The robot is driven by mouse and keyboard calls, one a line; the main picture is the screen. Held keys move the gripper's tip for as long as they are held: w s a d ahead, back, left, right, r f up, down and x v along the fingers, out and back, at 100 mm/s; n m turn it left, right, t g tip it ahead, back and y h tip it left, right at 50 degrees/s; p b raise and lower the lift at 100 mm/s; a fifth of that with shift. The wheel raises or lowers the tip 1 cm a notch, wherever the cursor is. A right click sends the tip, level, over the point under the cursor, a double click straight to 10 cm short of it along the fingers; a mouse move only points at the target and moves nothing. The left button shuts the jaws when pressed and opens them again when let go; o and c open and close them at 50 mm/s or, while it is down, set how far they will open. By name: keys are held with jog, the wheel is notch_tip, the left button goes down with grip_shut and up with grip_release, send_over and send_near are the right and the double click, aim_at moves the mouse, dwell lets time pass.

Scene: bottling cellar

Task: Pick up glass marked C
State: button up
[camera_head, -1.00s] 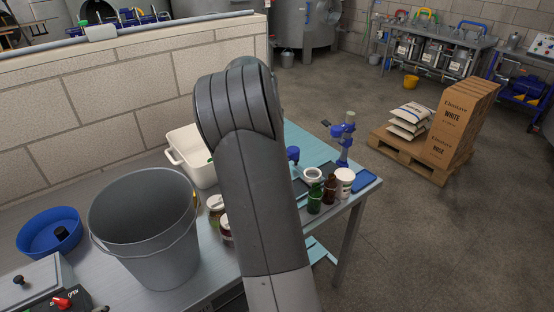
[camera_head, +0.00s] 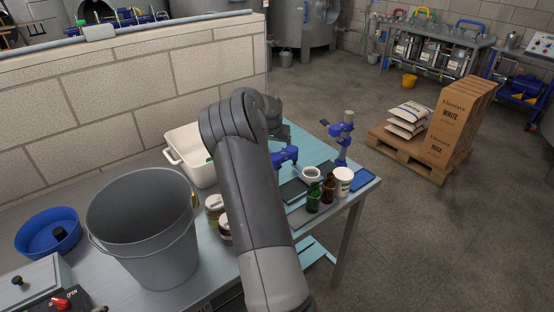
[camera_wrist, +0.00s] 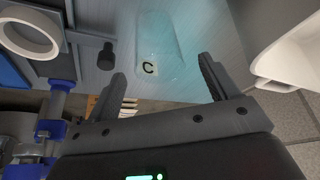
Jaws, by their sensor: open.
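The clear glass marked C (camera_wrist: 165,40) shows in the wrist view at the top middle, on the pale blue table top. My gripper (camera_wrist: 162,70) is open, with one finger to the left of the glass and one to the right. Nothing is held. In the head view my arm hides the glass and the gripper.
In the wrist view, a white ring-topped vessel (camera_wrist: 28,35) and a small dark knob (camera_wrist: 106,55) lie left, a white tub (camera_wrist: 290,58) right. In the head view, a green bottle (camera_head: 313,197), brown bottle (camera_head: 328,188) and white cup (camera_head: 344,181) stand near the table's right end.

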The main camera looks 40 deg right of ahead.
aim_at(277, 149)
jog(key=x, duration=0.4)
jog(key=c, duration=1.1)
